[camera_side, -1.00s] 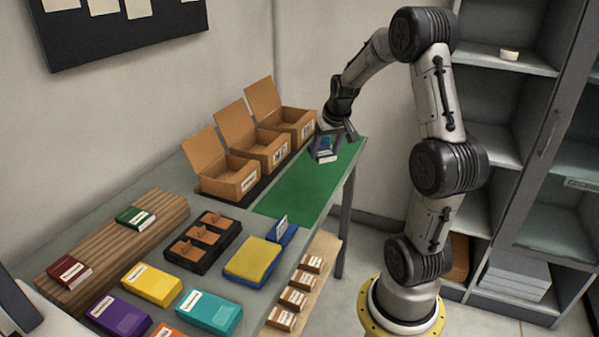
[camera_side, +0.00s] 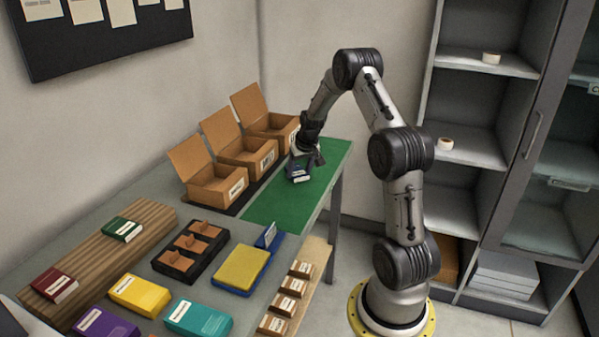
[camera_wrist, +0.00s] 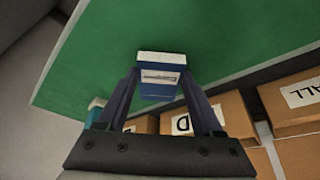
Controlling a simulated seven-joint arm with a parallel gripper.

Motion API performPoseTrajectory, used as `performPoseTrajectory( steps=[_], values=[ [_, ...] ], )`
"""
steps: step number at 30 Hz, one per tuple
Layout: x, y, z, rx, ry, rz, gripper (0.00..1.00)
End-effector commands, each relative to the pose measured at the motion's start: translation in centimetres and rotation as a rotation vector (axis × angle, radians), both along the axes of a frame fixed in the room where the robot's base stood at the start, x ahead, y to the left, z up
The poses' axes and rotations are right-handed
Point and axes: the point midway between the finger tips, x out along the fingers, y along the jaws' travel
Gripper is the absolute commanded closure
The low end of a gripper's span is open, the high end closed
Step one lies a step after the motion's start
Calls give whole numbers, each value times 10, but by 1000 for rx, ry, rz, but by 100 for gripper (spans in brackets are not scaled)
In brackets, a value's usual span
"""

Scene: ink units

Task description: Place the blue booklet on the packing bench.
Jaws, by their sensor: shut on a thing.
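The blue booklet (camera_side: 298,177), with a white edge, is in my gripper (camera_side: 305,160) at the far part of the bench, over the green mat (camera_side: 280,208). In the wrist view the blue booklet (camera_wrist: 160,88) shows a pale label and sits between both fingers of my gripper (camera_wrist: 160,76), which are shut on it. The green mat (camera_wrist: 220,45) fills much of that view behind it. I cannot tell whether the booklet touches the mat. The grey bench (camera_side: 85,235) carries the mat at its right far end.
Open cardboard boxes (camera_side: 215,187) stand in a row left of the mat. A black divided tray (camera_side: 190,250), a yellow pad (camera_side: 242,267) and several coloured booklets lie nearer. A wooden ledge (camera_side: 318,255) holds small boxes. The near mat is clear.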

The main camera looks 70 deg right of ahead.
Motion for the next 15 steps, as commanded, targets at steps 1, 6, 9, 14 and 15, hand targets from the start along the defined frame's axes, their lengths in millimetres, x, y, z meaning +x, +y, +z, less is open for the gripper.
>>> performPoseTrajectory(
  steps=[1, 6, 9, 14, 15],
  values=[
    [0, 0, -4, -1, -1, 0, 89],
    [0, 0, -5, -2, -2, 1, 89],
    [0, 0, -5, -2, -2, 1, 89],
    [0, 0, -9, -2, -1, 1, 27],
    [0, 0, -8, -2, -1, 1, 20]
  ],
)
